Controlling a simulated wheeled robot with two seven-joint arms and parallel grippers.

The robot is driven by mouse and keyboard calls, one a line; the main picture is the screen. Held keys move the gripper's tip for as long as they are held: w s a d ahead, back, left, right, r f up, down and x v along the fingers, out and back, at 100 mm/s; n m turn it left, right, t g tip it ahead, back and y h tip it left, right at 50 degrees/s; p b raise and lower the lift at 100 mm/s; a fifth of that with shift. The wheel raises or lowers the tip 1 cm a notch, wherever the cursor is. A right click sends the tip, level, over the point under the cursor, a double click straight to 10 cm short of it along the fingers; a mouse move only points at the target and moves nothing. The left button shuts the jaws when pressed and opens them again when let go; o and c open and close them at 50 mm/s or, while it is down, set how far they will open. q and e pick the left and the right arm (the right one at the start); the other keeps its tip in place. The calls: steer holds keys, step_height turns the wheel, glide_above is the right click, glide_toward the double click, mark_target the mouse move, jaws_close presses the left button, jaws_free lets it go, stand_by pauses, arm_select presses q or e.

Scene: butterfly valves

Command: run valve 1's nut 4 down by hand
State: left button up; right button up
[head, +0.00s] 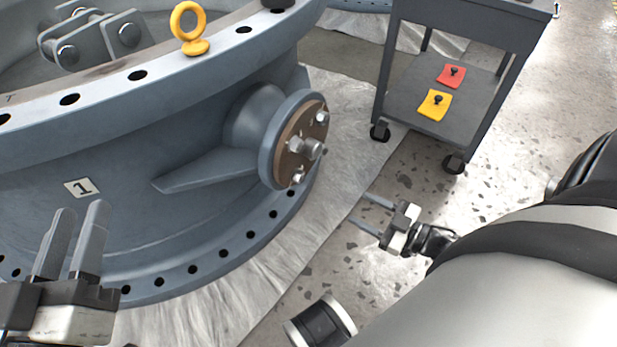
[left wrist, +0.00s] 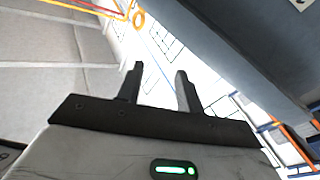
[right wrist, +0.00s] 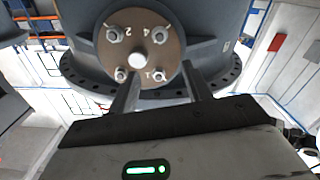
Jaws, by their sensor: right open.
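Valve 1 (head: 200,130) is the big blue-grey body marked with a "1" label. Its side flange carries a brown round plate (head: 290,163) with nuts on studs around a central stub. In the right wrist view the plate (right wrist: 137,20) shows stamped numbers, and nut 4 (right wrist: 161,34) is at its upper right, beside the "4". I cannot tell which nut is 4 in the head view. My right gripper (head: 360,209) is open and empty, below and right of the flange, apart from it. My left gripper (head: 81,208) is open and empty in front of the valve wall.
A grey cart (head: 465,35) stands behind on the right, with a red pad (head: 450,79) and a yellow pad (head: 434,108) on its lower shelf. A yellow lifting eye (head: 190,45) stands on the valve's top rim. The speckled floor between flange and cart is clear.

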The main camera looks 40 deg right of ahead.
steer(key=b, duration=0.2)
glide_toward(301, 177)
steer(key=b+x, duration=0.2)
steer(key=x, duration=0.4)
steer(key=shift+w+a, duration=0.15)
steer(key=shift+a, duration=0.05)
arm_select(q)
step_height(301, 177, up, 8)
steer(key=s+m+t+h, duration=0.1)
steer(key=m+t+h, duration=0.1)
steer(key=m+h, duration=0.4)
steer(key=shift+f+m+h, duration=0.2)
steer(key=shift+m+h, duration=0.1)
steer(key=shift+m, duration=1)
arm_select(e)
steer(key=shift+w+a, duration=0.25)
steer(key=shift+w, duration=0.35)
arm_select(q)
steer(key=shift+s, duration=0.1)
arm_select(e)
steer(key=shift+r, duration=0.1)
steer(key=c, duration=1)
